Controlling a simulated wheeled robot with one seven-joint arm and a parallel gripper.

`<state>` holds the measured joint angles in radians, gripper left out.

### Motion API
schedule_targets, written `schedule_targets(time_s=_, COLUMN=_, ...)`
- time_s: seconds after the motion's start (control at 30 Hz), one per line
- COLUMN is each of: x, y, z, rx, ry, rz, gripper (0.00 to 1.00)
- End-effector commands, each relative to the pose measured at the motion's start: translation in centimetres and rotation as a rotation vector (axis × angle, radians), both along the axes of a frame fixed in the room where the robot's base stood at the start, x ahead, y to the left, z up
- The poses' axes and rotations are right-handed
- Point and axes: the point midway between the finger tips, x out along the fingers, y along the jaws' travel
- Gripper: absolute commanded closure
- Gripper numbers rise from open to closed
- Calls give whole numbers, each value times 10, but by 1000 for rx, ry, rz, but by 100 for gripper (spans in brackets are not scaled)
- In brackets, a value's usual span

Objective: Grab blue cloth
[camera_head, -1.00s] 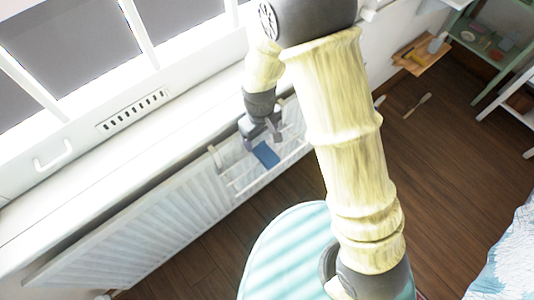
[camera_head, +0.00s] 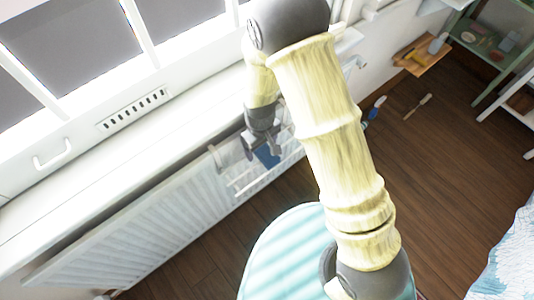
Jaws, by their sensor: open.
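The blue cloth (camera_head: 266,158) hangs on a white rail rack (camera_head: 240,180) at the radiator below the window sill. Its upper part is hidden behind my gripper. My gripper (camera_head: 262,150) is open, pointing down, and overlaps the cloth in the picture. I cannot tell whether the fingers touch the cloth or stand around it.
The white radiator (camera_head: 140,235) and window sill (camera_head: 120,165) run along the left. A round striped turquoise surface (camera_head: 285,255) stands at the lower middle. Wooden floor (camera_head: 440,150) is mostly clear at right, with a brush (camera_head: 418,106) on it. A green shelf (camera_head: 480,45) stands upper right.

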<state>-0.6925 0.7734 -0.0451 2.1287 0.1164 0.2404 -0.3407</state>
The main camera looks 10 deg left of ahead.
Motion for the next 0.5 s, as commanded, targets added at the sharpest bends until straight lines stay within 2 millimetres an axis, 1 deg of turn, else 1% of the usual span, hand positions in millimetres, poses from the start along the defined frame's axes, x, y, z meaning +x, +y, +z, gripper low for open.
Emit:
schedule_targets(time_s=0.37, x=1, y=-1, z=0, rx=0, ry=0, rz=-2, gripper=25)
schedule_targets(time_s=0.5, x=0, y=0, z=0, rx=0, ry=0, rz=0, gripper=53)
